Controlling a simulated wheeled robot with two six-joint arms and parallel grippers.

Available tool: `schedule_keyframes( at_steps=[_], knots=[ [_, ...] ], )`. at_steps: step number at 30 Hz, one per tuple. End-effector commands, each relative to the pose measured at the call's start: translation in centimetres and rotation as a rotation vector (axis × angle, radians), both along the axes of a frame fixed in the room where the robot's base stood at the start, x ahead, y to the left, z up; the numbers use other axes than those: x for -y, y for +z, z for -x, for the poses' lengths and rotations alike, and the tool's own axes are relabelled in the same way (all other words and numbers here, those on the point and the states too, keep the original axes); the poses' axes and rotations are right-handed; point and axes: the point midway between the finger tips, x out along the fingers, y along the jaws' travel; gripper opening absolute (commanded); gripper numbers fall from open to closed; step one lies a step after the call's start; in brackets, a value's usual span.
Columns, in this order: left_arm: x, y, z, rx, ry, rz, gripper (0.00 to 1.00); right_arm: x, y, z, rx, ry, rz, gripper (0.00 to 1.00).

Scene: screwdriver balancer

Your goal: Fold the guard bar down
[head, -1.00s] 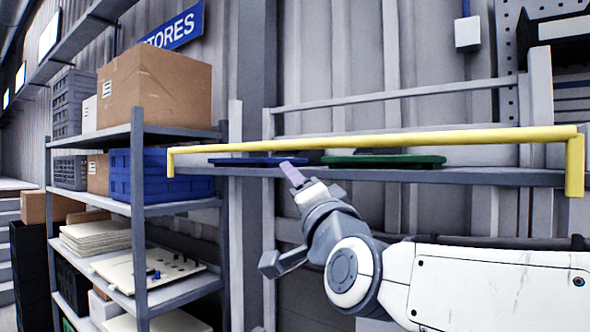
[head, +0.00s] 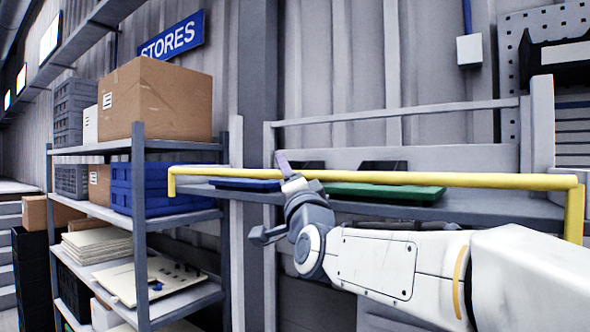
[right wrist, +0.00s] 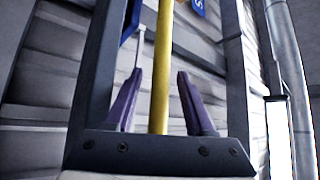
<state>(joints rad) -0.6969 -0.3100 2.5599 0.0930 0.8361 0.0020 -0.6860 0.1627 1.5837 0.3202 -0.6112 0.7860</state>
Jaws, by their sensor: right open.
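The yellow guard bar (head: 400,179) runs level across the front of a grey shelf, with a short bent end at the left and a longer one at the right. My right gripper (head: 283,165) reaches up to the bar's left half in the head view, and its purple finger shows above the bar. In the right wrist view the bar (right wrist: 162,70) passes between the two purple fingers of the open gripper (right wrist: 160,78), with gaps on both sides. Whether the bar touches the palm cannot be told. My left gripper is not in view.
A blue tray (head: 245,184) and a green tray (head: 385,191) lie on the shelf behind the bar. A rack (head: 139,230) with a cardboard box (head: 155,98) and blue crate (head: 165,187) stands at the left. A grey post (head: 542,125) stands at the right.

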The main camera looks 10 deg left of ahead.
Motion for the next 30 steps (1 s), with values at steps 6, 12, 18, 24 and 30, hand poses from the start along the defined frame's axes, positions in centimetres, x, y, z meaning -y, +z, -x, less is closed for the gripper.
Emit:
schedule_keyframes(
  at_steps=[6,12,18,24,30],
  knots=[
    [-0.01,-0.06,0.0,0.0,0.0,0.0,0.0,0.01,-0.05,0.02,0.0,0.0,0.0,0.35],
    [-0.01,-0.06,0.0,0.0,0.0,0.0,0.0,0.01,-0.07,0.02,-0.001,0.0,0.0,0.0],
    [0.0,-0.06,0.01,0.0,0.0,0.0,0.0,0.04,-0.1,0.01,-0.002,-0.001,0.001,0.0],
    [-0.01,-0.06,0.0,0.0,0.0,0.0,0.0,0.04,-0.14,0.0,-0.002,0.0,0.001,0.0],
    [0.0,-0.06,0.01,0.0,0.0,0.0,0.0,0.05,-0.16,-0.01,-0.003,0.0,0.001,0.0]
  ],
)
